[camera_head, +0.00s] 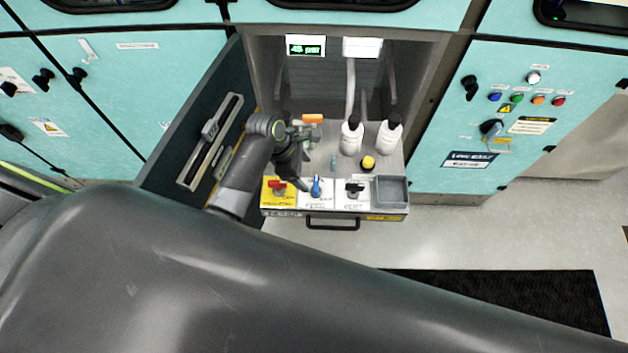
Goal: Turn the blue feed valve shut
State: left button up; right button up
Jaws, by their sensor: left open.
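The blue feed valve (316,187) is a small blue handle on a white labelled plate, the middle of three valves at the drawer's front. Its handle points roughly front to back. My left wrist hides part of the drawer behind the valves. My right gripper is out of view.
A red valve (277,185) on yellow and a black valve (354,189) flank the blue one. A grey bin (392,190) sits right. An open door (196,140) stands left.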

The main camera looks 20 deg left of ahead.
aim_at(315, 184)
pick_arm(q)
jog(key=x, duration=0.7)
jog(key=shift+d+f, duration=0.1)
jog(key=shift+f, duration=0.1)
jog(key=shift+c, duration=0.2)
jog(key=c, duration=0.9)
